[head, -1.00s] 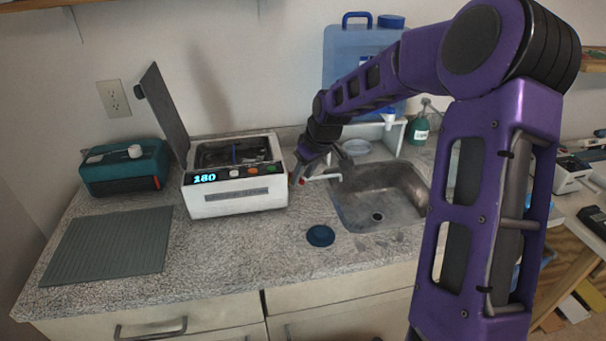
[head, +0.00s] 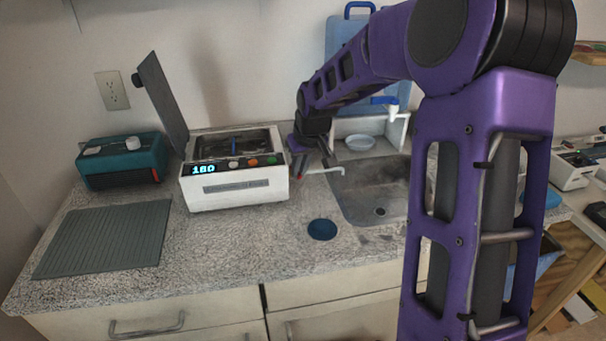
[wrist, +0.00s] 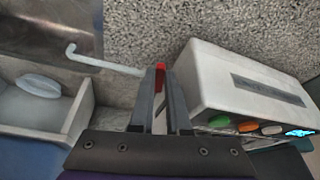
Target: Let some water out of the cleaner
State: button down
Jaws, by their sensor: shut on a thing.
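The cleaner (head: 235,190) is a white box with its dark lid raised, its basin open at the top and a lit display at its front. It stands on the counter left of the sink. A thin pale drain pipe (head: 325,171) leaves its right side and bends down at the sink's edge. My gripper (wrist: 160,78) is beside the cleaner's right side, shut on a small red valve handle (wrist: 160,73) at the pipe's root. In the head view the fingers mostly hide the handle. I cannot make out any water flowing from the pipe.
The metal sink (head: 372,192) lies right of the cleaner, with a pale dish (head: 360,143) behind it. A blue round lid (head: 322,230) lies on the counter in front. A teal device (head: 122,160) and a ribbed grey mat (head: 105,238) are at the left. A blue water container (head: 345,60) stands behind my arm.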

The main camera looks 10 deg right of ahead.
jog(key=shift+a+m+b, duration=0.3)
jog(key=shift+m+b, duration=0.15)
jog(key=shift+m, duration=0.25)
jog(key=c, duration=0.9)
grip_release()
